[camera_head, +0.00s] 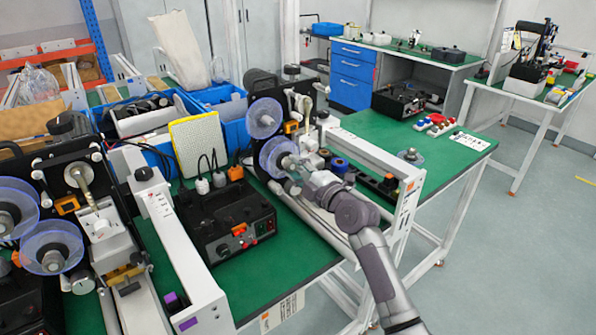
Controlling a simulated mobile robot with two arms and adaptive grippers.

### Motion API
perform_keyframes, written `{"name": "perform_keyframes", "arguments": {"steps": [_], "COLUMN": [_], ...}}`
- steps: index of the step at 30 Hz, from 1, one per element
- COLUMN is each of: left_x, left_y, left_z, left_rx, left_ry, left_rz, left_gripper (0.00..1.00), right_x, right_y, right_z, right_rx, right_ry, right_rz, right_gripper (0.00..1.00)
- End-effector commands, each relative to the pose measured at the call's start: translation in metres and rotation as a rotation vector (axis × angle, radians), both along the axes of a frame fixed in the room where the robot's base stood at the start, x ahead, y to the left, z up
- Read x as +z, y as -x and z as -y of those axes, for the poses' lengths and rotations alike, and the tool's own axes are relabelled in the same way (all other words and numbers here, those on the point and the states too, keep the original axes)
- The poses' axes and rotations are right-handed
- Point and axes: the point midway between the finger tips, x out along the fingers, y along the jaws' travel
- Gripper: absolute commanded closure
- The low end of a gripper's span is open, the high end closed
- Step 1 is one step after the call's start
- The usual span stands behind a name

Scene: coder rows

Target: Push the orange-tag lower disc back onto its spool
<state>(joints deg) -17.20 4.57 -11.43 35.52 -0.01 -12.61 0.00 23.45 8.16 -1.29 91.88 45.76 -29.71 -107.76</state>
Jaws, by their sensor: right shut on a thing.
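The orange-tag coder is the right-hand machine, with an orange tag (410,187) on the end of its white beam. Its lower disc (270,152), clear with a bluish rim, is at the spool on the front of the dark panel. My right gripper (295,168) is at this disc, shut on it; the fingers are small and partly merge with the disc and hub. I cannot tell how far the disc sits on the spool, which is hidden behind it. The upper disc (264,118) is above it. My left gripper is not in view.
The white beam (365,160) runs close beside my right arm. A black power box (225,218) stands left of the coder. A second coder with two discs (52,250) and a purple tag (187,324) is at left. Another clear disc (410,157) lies on the green table (462,147).

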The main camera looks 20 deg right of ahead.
Motion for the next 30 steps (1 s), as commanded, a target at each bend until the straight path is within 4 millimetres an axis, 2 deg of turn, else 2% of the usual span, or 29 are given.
{"name": "perform_keyframes", "arguments": {"steps": [8, 9, 14, 25, 30], "left_x": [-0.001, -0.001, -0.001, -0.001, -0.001], "left_y": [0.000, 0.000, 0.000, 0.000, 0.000], "left_z": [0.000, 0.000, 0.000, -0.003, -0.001], "left_rx": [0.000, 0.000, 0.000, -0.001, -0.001], "left_ry": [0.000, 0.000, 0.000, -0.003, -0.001], "left_rz": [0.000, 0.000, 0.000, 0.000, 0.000], "left_gripper": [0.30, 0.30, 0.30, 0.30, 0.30], "right_x": [0.001, 0.001, 0.000, -0.001, -0.002], "right_y": [-0.002, -0.002, -0.002, 0.001, 0.024], "right_z": [-0.001, -0.001, -0.001, 0.001, 0.009], "right_rx": [0.000, -0.001, 0.000, -0.002, -0.001], "right_ry": [0.001, 0.000, 0.001, 0.002, 0.006], "right_rz": [0.001, 0.002, 0.001, -0.001, -0.001], "right_gripper": [1.00, 0.64, 0.38, 0.37, 0.37]}}
